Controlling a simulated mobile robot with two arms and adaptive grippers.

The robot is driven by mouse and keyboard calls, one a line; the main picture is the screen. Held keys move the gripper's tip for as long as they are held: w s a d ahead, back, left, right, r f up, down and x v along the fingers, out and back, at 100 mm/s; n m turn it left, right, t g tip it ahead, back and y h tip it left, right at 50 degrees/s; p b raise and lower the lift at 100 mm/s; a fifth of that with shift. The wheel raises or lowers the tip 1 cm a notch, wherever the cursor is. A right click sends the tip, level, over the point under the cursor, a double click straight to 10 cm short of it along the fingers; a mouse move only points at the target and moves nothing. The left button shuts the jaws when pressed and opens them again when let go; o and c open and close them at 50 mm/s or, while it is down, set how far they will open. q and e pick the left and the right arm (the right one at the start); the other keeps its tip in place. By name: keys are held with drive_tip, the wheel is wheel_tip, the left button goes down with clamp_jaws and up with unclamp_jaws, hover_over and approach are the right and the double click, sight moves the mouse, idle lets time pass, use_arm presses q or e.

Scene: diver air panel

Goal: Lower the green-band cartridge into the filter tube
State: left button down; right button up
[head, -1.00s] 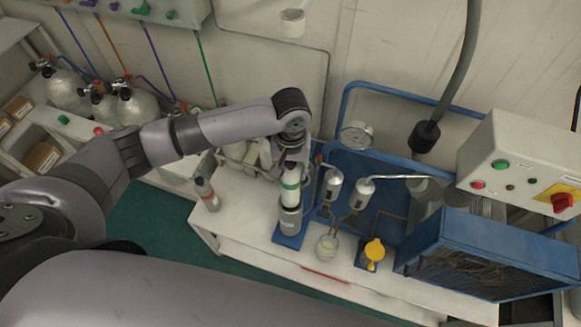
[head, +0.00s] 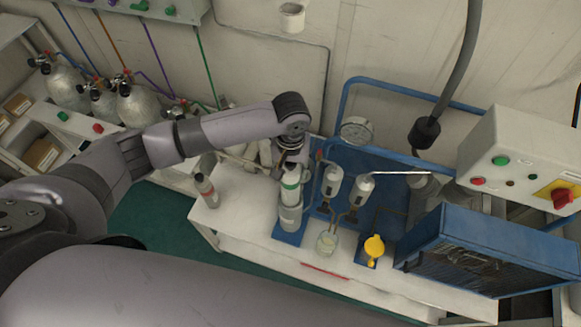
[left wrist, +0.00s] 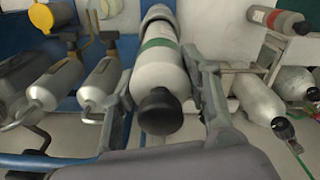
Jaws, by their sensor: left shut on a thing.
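The green-band cartridge (head: 291,184) is white with a green ring and stands roughly upright over the filter tube (head: 290,219), a grey tube on a blue base on the white bench. My left gripper (head: 290,163) is shut on the cartridge's upper part. In the left wrist view the cartridge (left wrist: 160,73) sits between the two fingers (left wrist: 165,105), with its black knob towards me. Its far end meets the tube's grey rim (left wrist: 157,13); how deep it sits is hidden. My right gripper is not in view.
A grey bottle with a red band (head: 206,190) stands at the bench's left end. Right of the tube are two metal cylinders (head: 332,182), a glass jar (head: 327,242) and a yellow-topped item (head: 374,248). A pressure gauge (head: 357,131) stands behind.

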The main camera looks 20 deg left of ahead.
use_arm(q)
drive_tip(key=shift+f+b, duration=0.7)
drive_tip(key=shift+f, duration=1.25)
drive_tip(key=shift+f+b, duration=0.55)
drive_tip(key=shift+f, duration=1)
drive_tip(key=shift+f+b, duration=1.35)
drive_tip(key=shift+f, duration=2.15)
drive_tip(key=shift+s+f, duration=0.15)
drive_tip(key=shift+f, duration=0.05)
drive_tip(key=c, duration=1.2)
unclamp_jaws()
drive_tip(key=shift+f, duration=0.15)
drive_tip(key=o, duration=0.4)
drive_tip(key=shift+f, duration=0.1)
